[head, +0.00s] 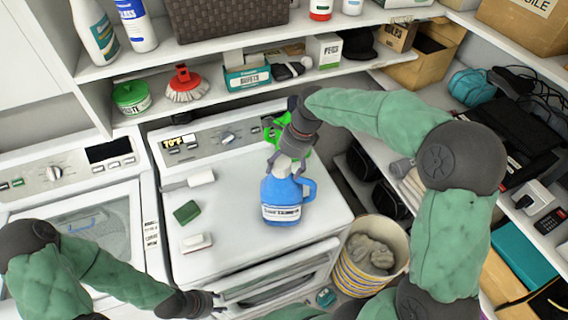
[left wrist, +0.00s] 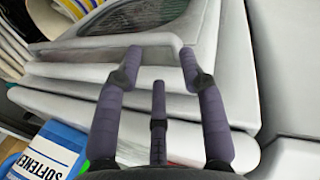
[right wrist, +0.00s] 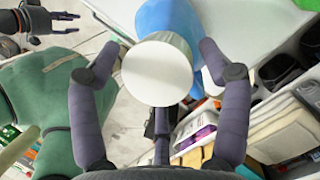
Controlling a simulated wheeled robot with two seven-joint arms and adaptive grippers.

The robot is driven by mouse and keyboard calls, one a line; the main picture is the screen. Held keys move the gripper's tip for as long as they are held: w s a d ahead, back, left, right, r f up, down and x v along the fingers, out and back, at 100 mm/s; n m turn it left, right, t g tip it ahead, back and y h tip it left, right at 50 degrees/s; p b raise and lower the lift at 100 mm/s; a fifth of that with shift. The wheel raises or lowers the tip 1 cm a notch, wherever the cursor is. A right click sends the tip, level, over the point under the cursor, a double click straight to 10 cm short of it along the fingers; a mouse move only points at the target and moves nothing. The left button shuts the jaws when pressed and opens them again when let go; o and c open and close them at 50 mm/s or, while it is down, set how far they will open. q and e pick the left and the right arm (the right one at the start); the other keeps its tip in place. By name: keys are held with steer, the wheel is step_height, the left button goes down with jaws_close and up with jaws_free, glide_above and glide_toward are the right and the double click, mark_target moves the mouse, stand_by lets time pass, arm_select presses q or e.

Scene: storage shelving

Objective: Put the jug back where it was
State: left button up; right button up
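A blue jug (head: 281,203) with a white label and handle at its right stands upright on the white machine top (head: 222,236). Its round white cap (right wrist: 157,72) shows large in the right wrist view. My right gripper (head: 284,166) is above the jug, with its fingers on either side of the cap, spread wide. A gap shows beside the right finger; contact at the left one is unclear. A green jug (head: 270,131) stands behind, partly hidden by my right arm. My left gripper (head: 217,304) is open and empty in front of the machine.
A green sponge (head: 186,212) and white blocks (head: 198,241) lie left of the jug. A striped bin (head: 367,258) stands at the machine's right. A shelf (head: 225,97) with bottles, brush and boxes runs behind; cluttered shelves (head: 470,119) line the right.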

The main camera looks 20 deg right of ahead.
steer(key=shift+r, duration=0.1)
steer(key=shift+d+r, duration=0.15)
steer(key=shift+r, duration=0.15)
steer(key=v, duration=1.1)
